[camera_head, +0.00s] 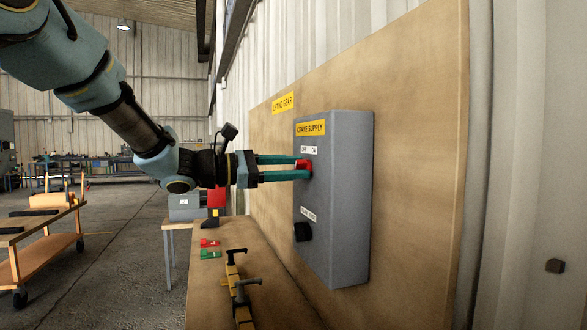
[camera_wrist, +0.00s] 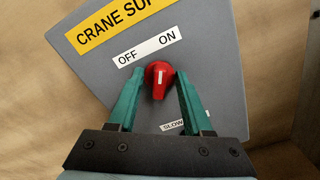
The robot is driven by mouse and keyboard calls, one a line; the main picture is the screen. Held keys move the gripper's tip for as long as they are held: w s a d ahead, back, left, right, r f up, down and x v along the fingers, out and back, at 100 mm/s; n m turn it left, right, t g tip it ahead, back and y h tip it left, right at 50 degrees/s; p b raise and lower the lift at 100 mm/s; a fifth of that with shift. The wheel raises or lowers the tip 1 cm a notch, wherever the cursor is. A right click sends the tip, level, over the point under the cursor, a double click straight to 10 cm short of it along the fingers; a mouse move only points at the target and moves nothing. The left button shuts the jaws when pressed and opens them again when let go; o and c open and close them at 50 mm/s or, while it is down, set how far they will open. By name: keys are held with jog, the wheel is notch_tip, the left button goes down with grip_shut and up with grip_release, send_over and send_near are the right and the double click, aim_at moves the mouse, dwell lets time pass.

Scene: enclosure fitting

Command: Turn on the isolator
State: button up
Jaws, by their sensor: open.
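The isolator's red rotary handle (camera_head: 303,167) sits on the front of a grey box labelled CRANE SUPPLY (camera_head: 345,200), under a small OFF/ON label (camera_head: 309,150). In the wrist view the red handle (camera_wrist: 159,79) lies below the OFF and ON label (camera_wrist: 147,49); its white mark stands close to upright in the picture, and which word it points to is hard to tell. My gripper (camera_head: 302,168) has its two green fingers either side of the handle. In the wrist view my gripper (camera_wrist: 157,92) is open, with gaps visible beside the handle.
A black knob (camera_head: 302,232) sits lower on the box, under a label. The box is on a wooden board (camera_head: 420,150). Below is a bench (camera_head: 275,290) with red and green items and yellow-black clamps. An orange trolley (camera_head: 45,255) stands at the left.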

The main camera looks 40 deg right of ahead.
jog(key=b+v, duration=0.3)
jog(key=v, duration=0.7)
jog(key=shift+w+a, duration=0.15)
jog(key=shift+a, duration=0.15)
jog(key=a+f+m+t+y, duration=0.15)
jog(key=a+f+y, duration=0.25)
jog(key=a+f, duration=0.45)
jog(key=a+f+t+y, duration=0.2)
jog(key=a+f+y, duration=0.25)
jog(key=f, duration=0.75)
jog(key=a+f+m+t+y, duration=0.2)
jog(key=a+f, duration=0.4)
jog(key=a, duration=0.7)
jog(key=a+f+m+t+y, duration=0.2)
jog(key=a+f+m+y, duration=0.3)
jog(key=a, duration=0.8)
jog(key=shift+f+y, duration=0.55)
jog(key=shift+f, duration=0.1)
jog(key=shift+t, duration=0.25)
